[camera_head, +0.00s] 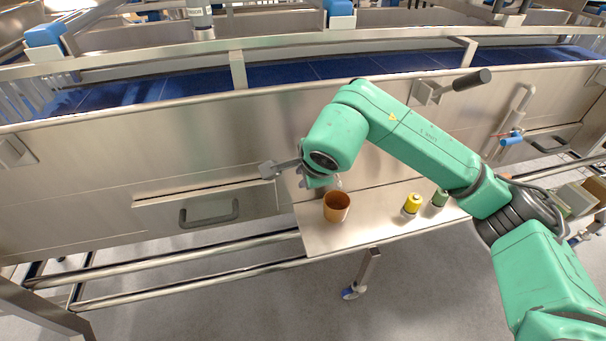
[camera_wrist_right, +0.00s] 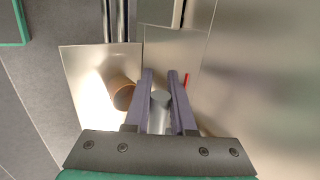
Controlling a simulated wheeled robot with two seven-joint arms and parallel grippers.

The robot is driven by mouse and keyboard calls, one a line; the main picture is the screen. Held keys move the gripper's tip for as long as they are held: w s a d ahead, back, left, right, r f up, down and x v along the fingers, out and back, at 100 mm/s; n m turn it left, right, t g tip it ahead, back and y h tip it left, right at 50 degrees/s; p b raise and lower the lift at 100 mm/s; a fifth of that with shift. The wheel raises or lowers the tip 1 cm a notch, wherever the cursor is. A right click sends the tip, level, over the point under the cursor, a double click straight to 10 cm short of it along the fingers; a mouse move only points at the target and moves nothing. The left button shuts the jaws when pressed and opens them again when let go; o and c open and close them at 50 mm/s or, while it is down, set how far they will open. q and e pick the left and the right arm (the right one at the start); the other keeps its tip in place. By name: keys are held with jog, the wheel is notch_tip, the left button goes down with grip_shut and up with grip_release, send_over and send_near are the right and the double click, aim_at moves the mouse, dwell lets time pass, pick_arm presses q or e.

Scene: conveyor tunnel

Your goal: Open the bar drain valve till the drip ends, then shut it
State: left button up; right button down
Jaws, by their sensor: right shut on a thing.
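My right gripper (camera_head: 291,166) is at the steel front panel, partly hidden by its own green wrist in the head view. In the right wrist view its two fingers (camera_wrist_right: 161,92) are shut on a grey round-ended piece (camera_wrist_right: 160,108), which looks like the drain valve's handle. A thin red part (camera_wrist_right: 186,80) shows beside the right finger. The orange-brown cup (camera_head: 337,207) stands upright on the steel shelf (camera_head: 325,238), below and right of the gripper. A small pale spot above the cup may be the drip or a spout; I cannot tell. My left gripper is out of view.
A yellow canister (camera_head: 412,203) and a green one (camera_head: 440,197) stand on the shelf right of the cup. A blue-handled valve (camera_head: 511,138) sits on the panel at the right. A drawer handle (camera_head: 209,215) is at the left. The blue conveyor belt (camera_head: 290,74) runs behind.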

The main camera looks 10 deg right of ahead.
jog(key=shift+f, duration=0.1)
jog(key=c, duration=0.8)
grip_release()
jog(key=shift+o, duration=0.2)
jog(key=b+v, duration=0.2)
jog(key=v, duration=1.2)
jog(key=shift+r, duration=0.3)
jog(key=shift+s, duration=0.1)
